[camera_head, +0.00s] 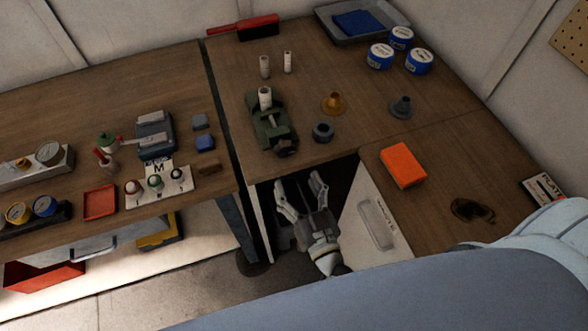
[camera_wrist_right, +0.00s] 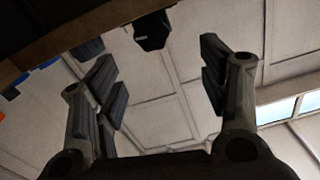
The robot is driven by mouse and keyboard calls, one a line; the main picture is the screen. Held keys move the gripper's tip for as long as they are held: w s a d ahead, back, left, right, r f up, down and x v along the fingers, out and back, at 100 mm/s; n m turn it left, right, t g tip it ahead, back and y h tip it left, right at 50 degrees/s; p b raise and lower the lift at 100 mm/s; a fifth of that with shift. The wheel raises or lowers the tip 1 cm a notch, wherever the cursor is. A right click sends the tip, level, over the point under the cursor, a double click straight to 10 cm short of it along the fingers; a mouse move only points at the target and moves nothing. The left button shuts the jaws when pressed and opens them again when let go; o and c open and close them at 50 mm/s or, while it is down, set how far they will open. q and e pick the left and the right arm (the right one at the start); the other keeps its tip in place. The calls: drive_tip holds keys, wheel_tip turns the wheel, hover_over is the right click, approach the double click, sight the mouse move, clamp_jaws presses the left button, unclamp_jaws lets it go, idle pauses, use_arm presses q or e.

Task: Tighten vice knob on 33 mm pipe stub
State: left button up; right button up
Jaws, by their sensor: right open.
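A green vice (camera_head: 268,128) stands near the front edge of the wooden bench, with a pale pipe stub (camera_head: 265,98) upright in its jaws. Its dark knob (camera_head: 286,148) faces the front edge. Two other pale pipe stubs (camera_head: 265,66) (camera_head: 288,61) stand behind it. My right gripper (camera_head: 298,183) is open and empty, in front of the bench edge and just short of the knob, not touching it. In the right wrist view, a dark part that looks like the knob (camera_wrist_right: 152,30) shows beyond the open fingers (camera_wrist_right: 160,76). My left gripper is out of view.
A dark ring (camera_head: 323,132), an amber funnel (camera_head: 334,103) and a grey funnel (camera_head: 400,107) stand right of the vice. An orange block (camera_head: 403,165) lies on the right bench. The bench edge (camera_wrist_right: 75,42) hangs above my right fingers in the wrist view.

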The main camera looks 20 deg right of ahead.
sight(286, 152)
drive_tip(key=shift+n, duration=0.7)
drive_tip(key=w+b, duration=0.1)
drive_tip(key=w, duration=0.5)
drive_tip(key=w+b, duration=0.1)
drive_tip(key=w, duration=0.2)
drive_tip(key=shift+d+f+b, duration=0.15)
drive_tip(key=shift+d+b, duration=0.15)
drive_tip(key=shift+b, duration=0.05)
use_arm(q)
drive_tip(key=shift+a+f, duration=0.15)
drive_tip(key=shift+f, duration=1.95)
use_arm(e)
drive_tip(key=shift+w+f, duration=0.1)
drive_tip(key=shift+w, duration=0.85)
drive_tip(key=shift+c, duration=0.4)
drive_tip(key=c, duration=0.9)
use_arm(q)
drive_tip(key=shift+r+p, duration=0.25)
drive_tip(key=shift+p, duration=0.05)
use_arm(e)
drive_tip(key=shift+m, duration=0.7)
